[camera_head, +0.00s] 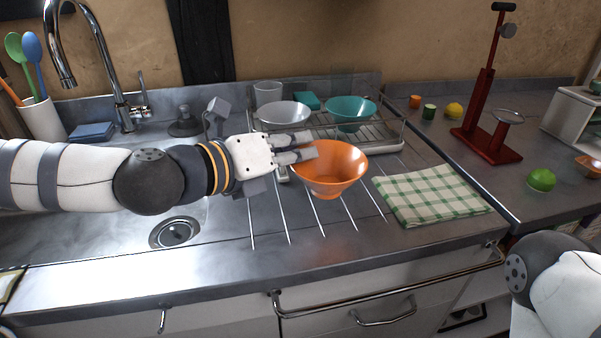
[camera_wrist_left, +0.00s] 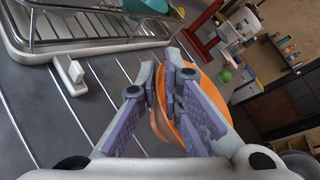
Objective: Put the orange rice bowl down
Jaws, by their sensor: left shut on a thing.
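The orange rice bowl (camera_head: 335,172) is upright over the ridged drainboard, in front of the dish rack. My left gripper (camera_head: 307,147) reaches it from the left and is shut on its left rim. In the left wrist view the bowl (camera_wrist_left: 165,124) shows behind and between the purple-padded fingers (camera_wrist_left: 168,95). I cannot tell whether the bowl's base touches the drainboard. My right gripper is out of view; only part of my right arm shows at the lower right of the head view.
The dish rack (camera_head: 385,139) holds a white bowl (camera_head: 285,115) and a teal bowl (camera_head: 351,110). A green checked cloth (camera_head: 432,193) lies right of the orange bowl. The sink drain (camera_head: 174,232) is at left. The ridged drainboard in front of the bowl is clear.

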